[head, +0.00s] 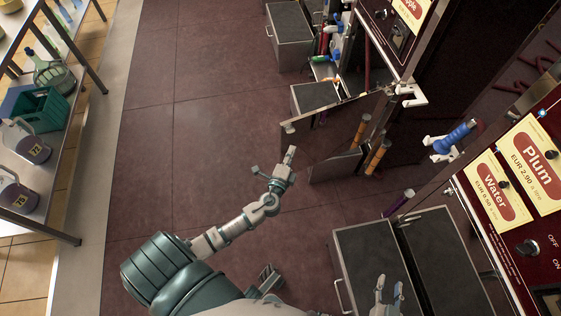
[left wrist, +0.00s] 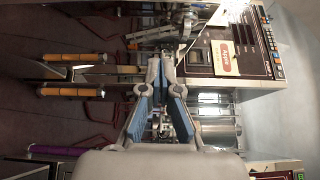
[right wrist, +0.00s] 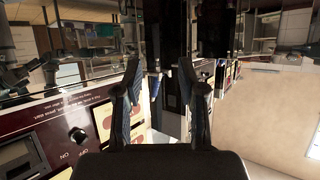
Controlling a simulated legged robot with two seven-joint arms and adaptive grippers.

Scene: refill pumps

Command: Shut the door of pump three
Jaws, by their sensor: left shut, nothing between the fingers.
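An open door (head: 335,128), a dark panel with a pale edge, stands out from the middle pump cabinet, below its white nozzle holder (head: 408,94). I cannot read a pump number on it. My left gripper (head: 290,155) is shut and empty, just in front of the door's outer end; I cannot tell whether it touches. Its fingertips (left wrist: 160,62) come together in the left wrist view. My right gripper (head: 388,290) is open and empty over a dark-topped drawer box at the lower right. Its fingers (right wrist: 160,72) stand apart in the right wrist view.
Orange-brown tubes (head: 377,157) stand beside the door. The Plum and Water pump panel (head: 508,180), with a blue nozzle (head: 455,137), is on the right. Drawer boxes (head: 368,265) stick out below. A shelf (head: 45,150) with jugs is on the left. The floor between is clear.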

